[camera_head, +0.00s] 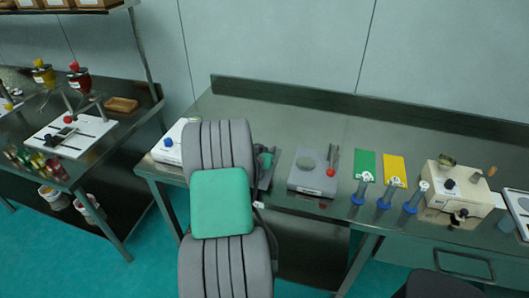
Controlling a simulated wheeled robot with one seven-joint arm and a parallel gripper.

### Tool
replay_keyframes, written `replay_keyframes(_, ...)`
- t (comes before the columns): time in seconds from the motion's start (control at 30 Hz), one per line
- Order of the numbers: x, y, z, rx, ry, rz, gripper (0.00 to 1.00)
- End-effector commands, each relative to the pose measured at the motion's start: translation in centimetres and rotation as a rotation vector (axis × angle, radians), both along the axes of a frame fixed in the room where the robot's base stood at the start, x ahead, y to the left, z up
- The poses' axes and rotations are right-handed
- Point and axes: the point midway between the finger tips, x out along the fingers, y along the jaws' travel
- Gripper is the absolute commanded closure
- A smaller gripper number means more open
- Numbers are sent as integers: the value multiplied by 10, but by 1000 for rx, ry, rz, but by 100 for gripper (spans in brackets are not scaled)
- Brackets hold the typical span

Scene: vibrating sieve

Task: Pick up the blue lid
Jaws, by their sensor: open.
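I cannot pick out a blue lid for certain. Several small blue pieces with clear, white-topped parts stand in a row right of centre on the steel bench, among them a left one (360,196), a middle one (384,202) and a right one (410,207). A small blue knob (168,142) shows on a white device at the bench's left end. My grey arm with a green pad covers the bench left of centre. My gripper cannot be made out; the arm may hide it.
The steel bench (270,108) carries a grey plate device (304,182), a green card (365,160), a yellow card (394,167) and a cream machine (455,193). A dark object beside my arm is partly hidden. The bench's back strip is clear.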

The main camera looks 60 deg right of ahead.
Motion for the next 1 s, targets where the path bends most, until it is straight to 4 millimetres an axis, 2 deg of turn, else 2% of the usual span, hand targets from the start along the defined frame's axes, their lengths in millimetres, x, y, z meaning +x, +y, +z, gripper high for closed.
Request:
replay_keyframes(0.2, 1, 0, 0, -1, -1, 1, 55)
replay_keyframes(0.73, 1, 0, 0, 0, 0, 1, 99)
replay_keyframes(1.0, 1, 0, 0, 0, 0, 1, 100)
